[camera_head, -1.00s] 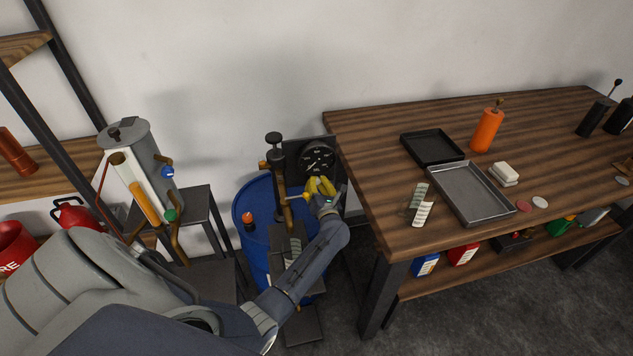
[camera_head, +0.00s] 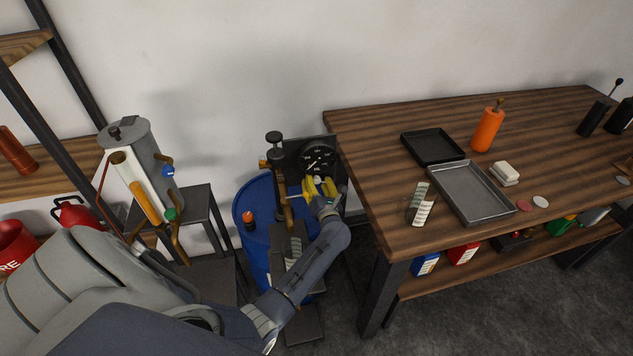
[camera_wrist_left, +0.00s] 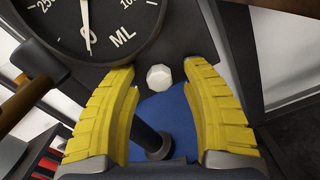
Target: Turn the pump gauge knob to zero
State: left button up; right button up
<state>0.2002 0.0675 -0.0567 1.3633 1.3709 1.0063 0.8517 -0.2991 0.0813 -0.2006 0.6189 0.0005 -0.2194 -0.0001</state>
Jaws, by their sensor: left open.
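The pump gauge (camera_head: 318,158) is a round black dial on a dark plate behind the blue drum; the wrist view shows its face (camera_wrist_left: 75,22) large at the upper left. Its white needle (camera_wrist_left: 86,25) lies across the 0 mark beside the letters ML. A small white faceted knob (camera_wrist_left: 159,77) sits below and right of the dial. My left gripper (camera_head: 320,186) has yellow fingers and is open in front of the plate. In the wrist view the knob lies between the two fingertips, with gaps visible on both sides. My right gripper is out of view.
A brass and black hand pump (camera_head: 276,165) stands on the blue drum (camera_head: 250,215) left of my gripper. The wooden workbench (camera_head: 370,150) is close on the right, with trays and bottles. A grey tank (camera_head: 135,145) stands at the left.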

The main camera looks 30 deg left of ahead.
pick_arm(q)
jog(key=v, duration=1.1)
jog(key=shift+s, duration=0.15)
jog(key=v, duration=0.5)
jog(key=shift+n, duration=0.4)
jog(key=x, duration=1.6)
jog(key=shift+w+a, duration=0.2)
jog(key=shift+w, duration=0.15)
jog(key=shift+o, duration=0.2)
grip_shut()
